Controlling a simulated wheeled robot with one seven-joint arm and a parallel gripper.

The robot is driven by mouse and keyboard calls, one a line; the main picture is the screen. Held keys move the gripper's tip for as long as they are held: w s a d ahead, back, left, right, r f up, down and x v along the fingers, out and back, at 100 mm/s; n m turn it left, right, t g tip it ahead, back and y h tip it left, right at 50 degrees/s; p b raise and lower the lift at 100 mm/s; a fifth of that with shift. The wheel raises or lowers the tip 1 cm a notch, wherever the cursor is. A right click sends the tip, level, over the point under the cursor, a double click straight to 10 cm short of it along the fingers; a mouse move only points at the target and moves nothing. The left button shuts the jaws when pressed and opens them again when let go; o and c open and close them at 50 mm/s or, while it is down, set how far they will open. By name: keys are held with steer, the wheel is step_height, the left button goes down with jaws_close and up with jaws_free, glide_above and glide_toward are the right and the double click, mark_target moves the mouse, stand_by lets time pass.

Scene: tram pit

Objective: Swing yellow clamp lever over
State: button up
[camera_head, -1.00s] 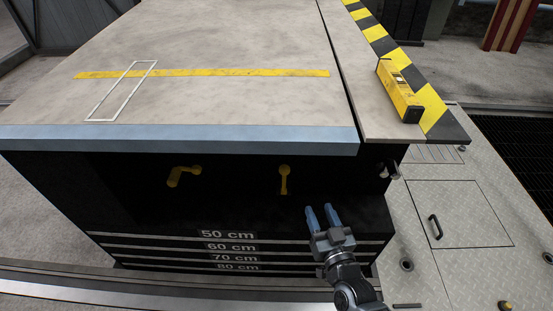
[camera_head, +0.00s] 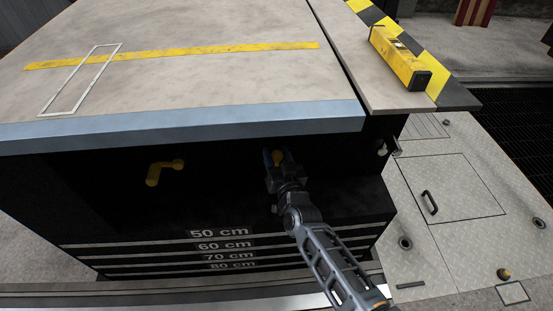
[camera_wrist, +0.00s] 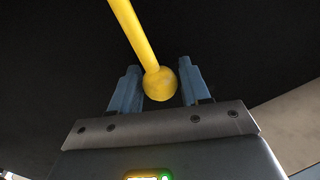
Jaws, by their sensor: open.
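A yellow clamp lever with a ball end (camera_wrist: 159,84) shows in the wrist view, its rod running up and left from the ball. The ball sits between the two blue fingertips of my open gripper (camera_wrist: 157,88), with a gap visible on the right side. In the head view the same lever (camera_head: 278,157) is under the platform edge, mostly hidden by my gripper (camera_head: 279,160). A second yellow lever (camera_head: 162,171), bent sideways, is further left on the dark front face.
The platform (camera_head: 200,90) overhangs the levers with a blue-grey front edge. A yellow spirit level (camera_head: 400,58) lies on its right side strip. Printed height lines from 50 to 80 cm run below. A metal floor plate with a handle (camera_head: 430,202) is at right.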

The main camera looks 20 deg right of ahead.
steer(key=shift+w, duration=0.15)
steer(key=shift+c, duration=0.4)
jaws_close()
